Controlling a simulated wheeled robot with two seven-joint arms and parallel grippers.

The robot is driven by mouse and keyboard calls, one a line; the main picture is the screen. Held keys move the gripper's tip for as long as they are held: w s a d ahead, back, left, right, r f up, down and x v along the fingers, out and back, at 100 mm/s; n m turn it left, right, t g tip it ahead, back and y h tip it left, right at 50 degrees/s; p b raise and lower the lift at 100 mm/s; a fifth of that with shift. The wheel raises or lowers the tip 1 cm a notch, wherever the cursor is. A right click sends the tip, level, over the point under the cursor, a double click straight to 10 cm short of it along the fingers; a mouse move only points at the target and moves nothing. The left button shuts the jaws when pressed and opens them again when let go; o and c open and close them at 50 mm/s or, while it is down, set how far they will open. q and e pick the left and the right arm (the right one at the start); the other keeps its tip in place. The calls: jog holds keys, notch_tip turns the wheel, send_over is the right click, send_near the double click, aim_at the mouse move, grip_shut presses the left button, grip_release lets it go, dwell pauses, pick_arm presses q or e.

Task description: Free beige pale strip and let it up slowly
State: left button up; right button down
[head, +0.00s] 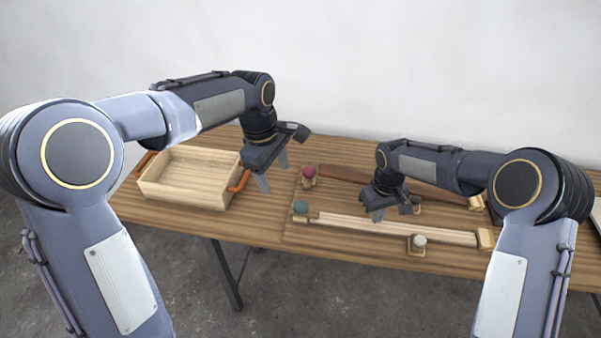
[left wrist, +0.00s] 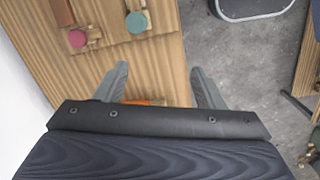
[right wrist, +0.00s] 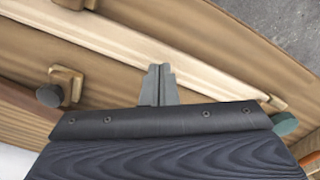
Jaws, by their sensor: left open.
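The beige pale strip (head: 395,230) lies along the front of the table. In the right wrist view it runs diagonally (right wrist: 130,45). A teal knob (head: 300,207) on a small wooden block sits at its left end, and a pale grey knob (head: 419,241) on a block sits at its front edge. My right gripper (head: 377,214) is over the strip; its fingers look shut, with tips at the strip (right wrist: 160,70). Whether they touch it I cannot tell. My left gripper (head: 273,176) is open and empty above the table, left of the teal knob.
A wooden tray (head: 185,197) with orange handles stands at the left. A red knob (head: 309,172) sits at the left end of a dark brown strip (head: 345,177) behind the pale one. A dark knob (right wrist: 50,95) with a block is beside it. A wooden block (head: 486,239) is at the pale strip's right end.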

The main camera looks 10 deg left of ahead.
aim_at(301, 205)
pick_arm(q)
jog(key=w+d+f+n+y, duration=0.1)
jog(key=w+d+f+n, duration=0.2)
jog(key=w+d+f, duration=0.2)
jog(key=shift+g, duration=0.4)
notch_tip(301, 205, down, 12)
jog(key=shift+w+r, duration=0.1)
jog(key=shift+w, duration=0.05)
jog(key=shift+c, duration=0.2)
jog(key=c, duration=1)
pick_arm(e)
jog(key=shift+f, duration=0.1)
jog(key=shift+f, duration=0.65)
